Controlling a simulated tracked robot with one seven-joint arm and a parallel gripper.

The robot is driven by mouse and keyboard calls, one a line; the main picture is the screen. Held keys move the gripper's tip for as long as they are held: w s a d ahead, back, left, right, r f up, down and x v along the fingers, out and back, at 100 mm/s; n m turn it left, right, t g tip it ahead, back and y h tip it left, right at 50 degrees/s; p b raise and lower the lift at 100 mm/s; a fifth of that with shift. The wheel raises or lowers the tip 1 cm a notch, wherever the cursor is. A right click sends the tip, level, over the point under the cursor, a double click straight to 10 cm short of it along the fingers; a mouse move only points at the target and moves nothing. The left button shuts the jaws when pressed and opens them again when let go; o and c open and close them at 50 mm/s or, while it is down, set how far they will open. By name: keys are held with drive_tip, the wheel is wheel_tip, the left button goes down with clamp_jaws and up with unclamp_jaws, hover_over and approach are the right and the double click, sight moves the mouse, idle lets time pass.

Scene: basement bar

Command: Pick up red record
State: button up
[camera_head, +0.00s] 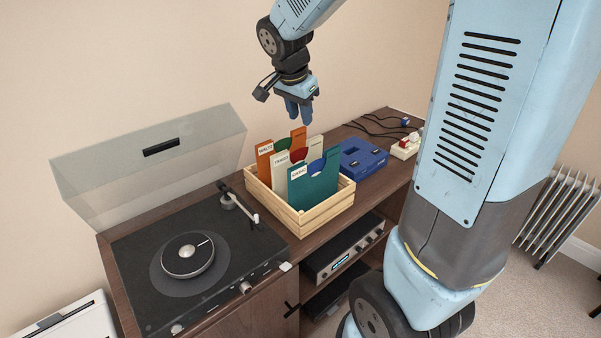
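The red record (299,154) shows only as a small dark red arc above the cream sleeve (280,175) in the middle of a wooden crate (322,217). Most of it is hidden inside the sleeve. My gripper (300,118) hangs above the back of the crate with its blue fingers pointing down. It is apart from the records and appears to hold nothing. The gap between its fingers is too small in this view to tell if they are open.
A green record (283,144) and a blue record (316,167) stick out of neighbouring sleeves. A turntable (188,255) with its clear lid raised stands left of the crate. A blue case (362,158) and a power strip (405,148) lie to the right on the cabinet.

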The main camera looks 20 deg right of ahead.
sight(295, 153)
drive_tip(key=w+a+f+m, duration=0.2)
drive_tip(key=w+f+m, duration=0.1)
drive_tip(key=w+f, duration=0.3)
drive_tip(key=shift+n+g+h, duration=0.4)
drive_tip(key=shift+g+h, duration=0.2)
drive_tip(key=shift+h, duration=0.1)
drive_tip(key=shift+s+d+f, duration=0.1)
drive_tip(key=shift+d+f, duration=0.25)
drive_tip(key=shift+f, duration=1.2)
drive_tip(key=shift+s+d+f, duration=0.1)
drive_tip(key=shift+d+f, duration=0.3)
drive_tip(key=shift+f, duration=1.1)
drive_tip(key=shift+s+d+f, duration=0.1)
drive_tip(key=shift+d+f, duration=0.25)
drive_tip(key=shift+f, duration=1.2)
clamp_jaws()
